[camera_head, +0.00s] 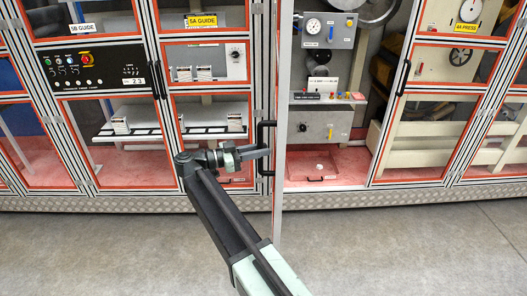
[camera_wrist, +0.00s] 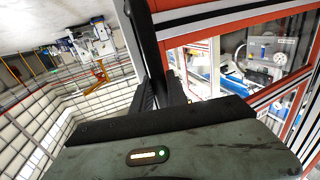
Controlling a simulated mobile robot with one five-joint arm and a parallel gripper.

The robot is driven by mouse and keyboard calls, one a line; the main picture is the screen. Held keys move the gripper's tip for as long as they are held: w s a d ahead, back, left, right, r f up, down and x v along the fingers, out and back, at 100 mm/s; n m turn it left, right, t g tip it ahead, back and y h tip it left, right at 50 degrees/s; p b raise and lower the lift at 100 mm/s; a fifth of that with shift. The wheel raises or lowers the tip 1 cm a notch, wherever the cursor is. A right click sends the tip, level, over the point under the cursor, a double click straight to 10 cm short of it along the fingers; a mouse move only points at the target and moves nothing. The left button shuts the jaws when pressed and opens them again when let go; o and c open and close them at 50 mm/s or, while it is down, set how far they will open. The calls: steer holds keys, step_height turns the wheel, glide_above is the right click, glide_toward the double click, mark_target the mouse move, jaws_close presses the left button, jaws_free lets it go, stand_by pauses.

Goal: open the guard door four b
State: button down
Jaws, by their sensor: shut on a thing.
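The guard door (camera_head: 279,215) stands swung out toward me, nearly edge-on, its pale frame reaching down past the cabinet's base. I cannot read a four b label on it. Its black handle (camera_head: 266,127) is on the side toward my gripper (camera_head: 262,151), whose jaws are shut on it. In the wrist view the handle (camera_wrist: 143,35) runs up from between the fingers of my gripper (camera_wrist: 160,92), and an orange-edged frame (camera_wrist: 225,20) is to the right. The jaw contact is partly hidden.
The open bay shows a grey machine (camera_head: 320,122) with a gauge, above a red floor. The grey floor (camera_head: 410,245) in front is clear.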

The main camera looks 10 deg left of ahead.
steer(key=shift+d, duration=0.1)
steer(key=c, duration=1.6)
jaws_free()
steer(key=v, duration=0.7)
steer(key=shift+s+a, duration=0.2)
steer(key=shift+a, duration=0.15)
